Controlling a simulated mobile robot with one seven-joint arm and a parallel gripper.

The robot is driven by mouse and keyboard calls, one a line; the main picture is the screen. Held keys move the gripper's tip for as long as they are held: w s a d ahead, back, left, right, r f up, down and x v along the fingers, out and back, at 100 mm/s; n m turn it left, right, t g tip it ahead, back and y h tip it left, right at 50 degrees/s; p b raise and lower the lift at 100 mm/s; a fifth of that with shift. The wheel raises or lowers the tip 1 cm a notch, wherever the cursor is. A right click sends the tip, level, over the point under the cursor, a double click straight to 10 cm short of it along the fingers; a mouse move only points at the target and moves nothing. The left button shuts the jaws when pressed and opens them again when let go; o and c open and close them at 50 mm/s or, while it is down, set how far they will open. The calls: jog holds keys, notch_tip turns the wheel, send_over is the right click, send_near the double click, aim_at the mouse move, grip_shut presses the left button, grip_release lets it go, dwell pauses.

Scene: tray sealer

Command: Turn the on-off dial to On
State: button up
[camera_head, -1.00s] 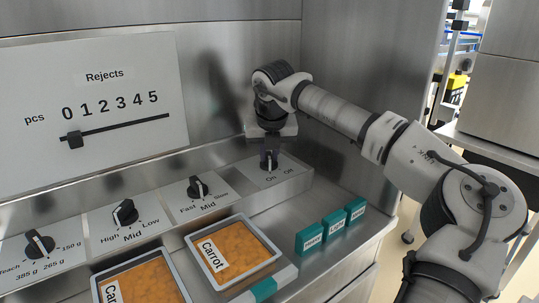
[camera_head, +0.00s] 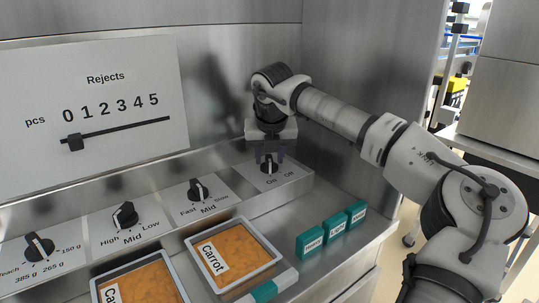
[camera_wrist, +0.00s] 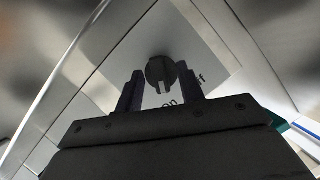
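The on-off dial (camera_head: 268,167) is a dark round knob on a light plate at the right end of the control row. On and Off labels lie on its near side. In the wrist view the dial (camera_wrist: 160,70) shows beyond my fingertips, with a light mark on its lower side, facing roughly the "on" print. I cannot tell its exact setting. My gripper (camera_head: 269,157) points down just over the dial. In the wrist view my gripper (camera_wrist: 159,80) is open, one finger to each side of the dial's lower part. I see no clear contact.
Other dials (camera_head: 199,190) and a Rejects slider panel (camera_head: 150,75) are to the left. Carrot trays (camera_head: 272,244) and several teal blocks (camera_head: 310,242) stand in front. A steel wall rises close behind the dial.

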jog(key=p+v, duration=0.1)
jog(key=v, duration=1.2)
jog(key=shift+r+p, duration=0.35)
jog(key=shift+r, duration=0.05)
jog(key=shift+r, duration=0.1)
